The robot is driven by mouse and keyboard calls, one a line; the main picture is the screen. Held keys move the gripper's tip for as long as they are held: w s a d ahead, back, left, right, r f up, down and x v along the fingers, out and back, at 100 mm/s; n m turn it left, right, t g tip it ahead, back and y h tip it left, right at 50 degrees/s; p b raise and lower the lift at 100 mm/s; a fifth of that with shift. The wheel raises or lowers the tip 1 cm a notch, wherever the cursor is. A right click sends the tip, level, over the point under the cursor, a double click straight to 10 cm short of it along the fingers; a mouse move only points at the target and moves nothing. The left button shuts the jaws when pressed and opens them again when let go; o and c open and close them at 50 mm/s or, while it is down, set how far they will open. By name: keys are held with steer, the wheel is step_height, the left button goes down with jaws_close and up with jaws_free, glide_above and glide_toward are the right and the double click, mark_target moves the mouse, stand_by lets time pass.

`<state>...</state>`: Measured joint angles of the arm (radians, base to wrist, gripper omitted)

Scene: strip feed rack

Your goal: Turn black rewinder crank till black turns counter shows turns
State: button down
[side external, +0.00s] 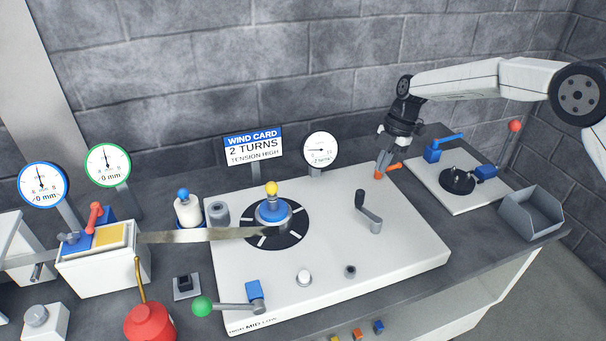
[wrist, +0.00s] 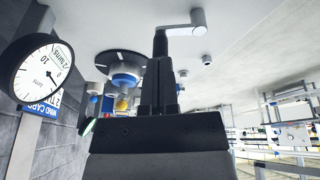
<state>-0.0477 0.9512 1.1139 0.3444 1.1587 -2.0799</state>
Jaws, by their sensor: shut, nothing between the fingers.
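My gripper (side external: 400,143) is shut and empty, up and right of the crank in the side view. Its fingers (wrist: 160,45) show in the wrist view. The turns counter (side external: 321,149) is a white dial; its small readout seems to end in "2 turns". It is large in the wrist view (wrist: 36,68).
The wind card (side external: 254,145) reads 2 TURNS, TENSION HIGH. A blue-hubbed reel (side external: 273,211) with a yellow knob sits left of the crank. A grey bin (side external: 530,213) stands right.

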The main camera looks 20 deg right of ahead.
mark_target(368, 211)
steer(key=w+d+r+m+t+y, duration=0.1)
steer(key=d+m, duration=0.5)
steer(key=m, duration=0.8)
steer(key=w+r+y, duration=0.1)
steer(key=y, duration=0.1)
steer(key=shift+d+y, duration=0.2)
steer(key=shift+y, duration=0.2)
steer(key=shift+a+f, duration=0.1)
steer(key=shift+f, duration=0.05)
steer(key=x, duration=1)
steer(key=shift+s+a, duration=0.3)
steer(key=shift+a, duration=0.1)
steer(key=shift+s+a, duration=0.85)
steer(key=shift+a, duration=0.3)
steer(key=shift+a+n+g, duration=0.4)
steer(key=shift+a+n, duration=0.05)
steer(key=shift+n, duration=0.15)
steer(key=shift+a, duration=0.5)
